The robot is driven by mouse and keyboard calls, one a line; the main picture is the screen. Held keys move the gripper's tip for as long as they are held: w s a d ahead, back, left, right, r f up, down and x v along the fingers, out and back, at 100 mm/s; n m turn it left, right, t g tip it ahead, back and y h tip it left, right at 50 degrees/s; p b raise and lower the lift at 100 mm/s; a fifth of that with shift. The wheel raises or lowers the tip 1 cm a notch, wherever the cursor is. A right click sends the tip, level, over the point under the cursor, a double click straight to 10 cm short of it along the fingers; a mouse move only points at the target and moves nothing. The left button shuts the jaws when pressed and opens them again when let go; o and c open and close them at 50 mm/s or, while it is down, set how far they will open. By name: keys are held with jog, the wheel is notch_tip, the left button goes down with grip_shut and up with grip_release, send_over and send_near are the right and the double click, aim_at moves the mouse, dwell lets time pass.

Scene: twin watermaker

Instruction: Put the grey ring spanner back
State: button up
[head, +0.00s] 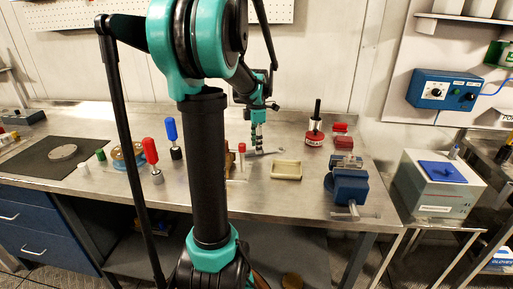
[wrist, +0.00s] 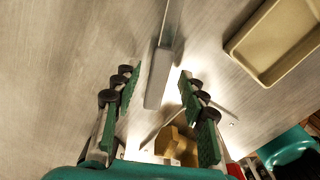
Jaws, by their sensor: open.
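A slim grey bar, which looks like the handle of the grey ring spanner (wrist: 160,76), runs from the top edge to the middle of the wrist view. Its ring end is not clear there. In the head view a small grey piece, likely the same spanner (head: 270,152), lies on the bench beside my gripper tip. My gripper (head: 257,148) points down over the bench, left of the beige tray. In the wrist view my gripper (wrist: 158,78) is open, with one green-padded finger on each side of the bar and a visible gap to both. I cannot tell the height above it.
The beige tray (head: 287,170) is close on the right; its rim also shows in the wrist view (wrist: 240,48). Red-handled (head: 151,152) and blue-handled (head: 173,134) tools stand left.

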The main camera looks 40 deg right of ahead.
notch_tip(320, 180, up, 11)
jog(key=shift+f, duration=0.2)
dwell(0.4)
